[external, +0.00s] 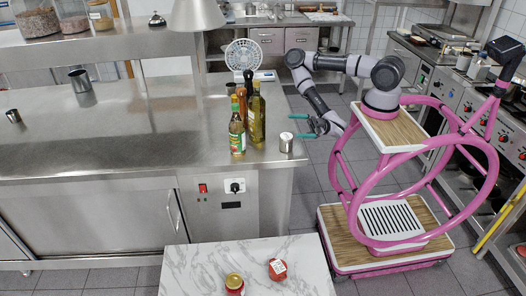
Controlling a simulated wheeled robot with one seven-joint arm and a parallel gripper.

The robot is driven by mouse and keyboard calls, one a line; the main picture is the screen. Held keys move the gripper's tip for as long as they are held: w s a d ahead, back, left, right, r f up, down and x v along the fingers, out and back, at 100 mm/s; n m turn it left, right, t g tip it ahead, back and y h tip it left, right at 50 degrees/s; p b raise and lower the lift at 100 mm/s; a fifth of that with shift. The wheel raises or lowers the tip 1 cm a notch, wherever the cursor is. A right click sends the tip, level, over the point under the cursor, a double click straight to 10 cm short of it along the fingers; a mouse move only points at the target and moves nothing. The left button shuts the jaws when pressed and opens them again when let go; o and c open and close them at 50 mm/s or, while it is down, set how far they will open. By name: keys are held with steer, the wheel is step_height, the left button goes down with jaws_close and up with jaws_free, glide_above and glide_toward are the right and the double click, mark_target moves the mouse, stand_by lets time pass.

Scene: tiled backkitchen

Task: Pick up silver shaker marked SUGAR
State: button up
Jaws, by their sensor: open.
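A small silver shaker (286,142) stands upright at the right edge of the steel counter, near the corner. Any marking on it is too small to read. My gripper (291,126) reaches in from the right with its teal fingers apart. In the picture the fingers sit just above and to the right of the shaker. I cannot tell how far the fingertips are from it. Nothing is held between them.
Several bottles, including an oil bottle (257,115) and a sauce bottle (237,132), stand just left of the shaker. The steel counter (130,125) is mostly clear farther left. A marble table (205,262) with two jars is in front.

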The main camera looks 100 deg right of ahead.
mark_target(286, 143)
steer(key=f+m+h, duration=0.2)
steer(key=f+m, duration=0.1)
steer(key=d+f+m+g+h, duration=0.1)
steer(key=f+m+h, duration=0.1)
steer(key=m, duration=0.1)
steer(key=d+f+m+g+h, duration=0.1)
steer(key=f+m+h, duration=0.2)
steer(key=shift+s+f, duration=0.2)
steer(key=shift+f, duration=0.1)
steer(key=shift+w+f, duration=0.1)
steer(key=shift+w, duration=0.15)
steer(key=w, duration=0.7)
steer(key=shift+a, duration=0.2)
steer(key=c, duration=1.5)
